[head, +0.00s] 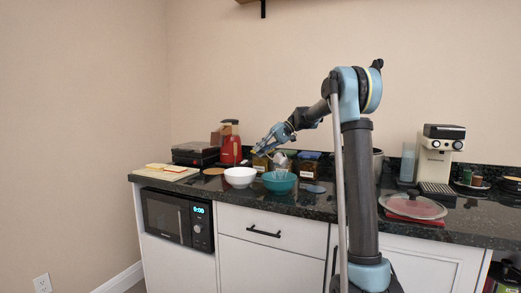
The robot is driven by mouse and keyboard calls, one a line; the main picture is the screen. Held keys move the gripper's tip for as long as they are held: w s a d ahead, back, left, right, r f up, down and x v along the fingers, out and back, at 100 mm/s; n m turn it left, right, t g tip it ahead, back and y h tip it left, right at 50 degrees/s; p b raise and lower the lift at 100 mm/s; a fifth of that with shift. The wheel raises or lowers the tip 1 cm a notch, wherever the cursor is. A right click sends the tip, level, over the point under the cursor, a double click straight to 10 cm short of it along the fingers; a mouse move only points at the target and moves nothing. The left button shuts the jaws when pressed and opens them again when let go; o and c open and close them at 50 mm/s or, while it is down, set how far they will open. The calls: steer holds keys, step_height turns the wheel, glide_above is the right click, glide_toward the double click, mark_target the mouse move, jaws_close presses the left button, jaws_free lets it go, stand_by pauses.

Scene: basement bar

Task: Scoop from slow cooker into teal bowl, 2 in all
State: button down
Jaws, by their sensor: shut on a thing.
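The teal bowl (279,184) stands on the dark counter, right of a white bowl (240,178). My gripper (262,147) is above and slightly left of the teal bowl. It is shut on what looks like a ladle (280,160), whose greyish scoop end hangs just over the teal bowl. Whether the scoop holds food is too small to tell, and the bowl's contents cannot be made out. A metallic pot, likely the slow cooker (378,161), is mostly hidden behind my arm. A glass lid (413,207) lies on the counter to the right of my arm.
Dark-lidded jars (307,164) stand behind the teal bowl. A red appliance (231,146), a dark sandwich press (194,154) and a cutting board (165,172) are to the left. A coffee machine (438,158) stands right. A microwave (178,217) sits below the counter.

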steer(key=shift+m+g+h, duration=0.4)
steer(key=shift+m+g, duration=0.3)
steer(key=shift+g, duration=0.2)
steer(key=shift+w+a+f, duration=0.1)
steer(key=shift+w+f, duration=0.15)
steer(key=shift+f, duration=0.8)
steer(key=shift+w+a+f, duration=0.1)
steer(key=shift+w+f, duration=0.1)
steer(key=shift+f, duration=0.8)
